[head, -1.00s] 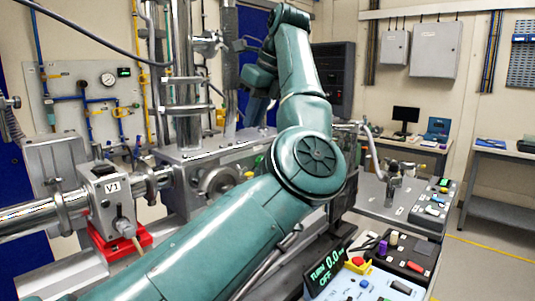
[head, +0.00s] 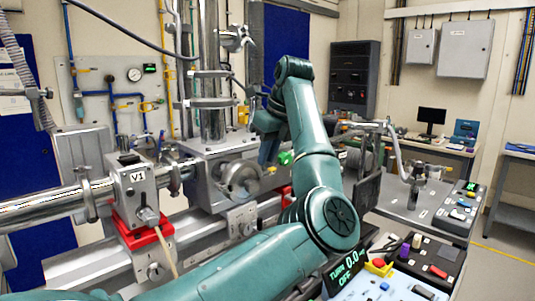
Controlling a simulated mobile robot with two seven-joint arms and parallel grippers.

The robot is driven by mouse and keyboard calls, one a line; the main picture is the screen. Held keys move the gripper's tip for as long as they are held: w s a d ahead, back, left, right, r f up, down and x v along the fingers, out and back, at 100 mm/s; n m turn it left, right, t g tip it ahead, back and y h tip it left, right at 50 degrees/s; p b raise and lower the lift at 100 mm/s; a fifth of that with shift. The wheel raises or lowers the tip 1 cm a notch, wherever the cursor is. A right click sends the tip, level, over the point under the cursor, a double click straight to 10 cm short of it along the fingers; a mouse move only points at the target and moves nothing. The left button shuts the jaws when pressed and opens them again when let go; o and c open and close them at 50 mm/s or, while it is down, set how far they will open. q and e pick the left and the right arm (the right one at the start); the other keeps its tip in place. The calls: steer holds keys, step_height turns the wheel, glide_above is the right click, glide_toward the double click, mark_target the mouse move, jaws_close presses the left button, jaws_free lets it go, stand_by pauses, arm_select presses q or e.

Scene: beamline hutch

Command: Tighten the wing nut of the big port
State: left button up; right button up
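My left arm rises from the bottom and bends over, with its wrist in front of the chamber's right side. My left gripper (head: 243,84) is small and dark, to the right of the steel column and apart from the clamp above it. I cannot make out whether its fingers are open or hold anything. A large round steel port (head: 239,177) is on the chamber front, below and left of the gripper. A smaller clamped fitting (head: 235,39) sticks out from the column. The wing nut of the big port cannot be made out clearly. My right gripper is out of view.
A steel beam pipe (head: 45,205) with valve V1 (head: 135,185) on a red base runs in from the left. The vertical column (head: 210,85) stands on the chamber. A side table (head: 405,200) carries a fixture and control boxes at right.

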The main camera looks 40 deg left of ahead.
arm_select(q)
steer(key=shift+f, duration=0.1)
steer(key=shift+c, duration=0.2)
jaws_close()
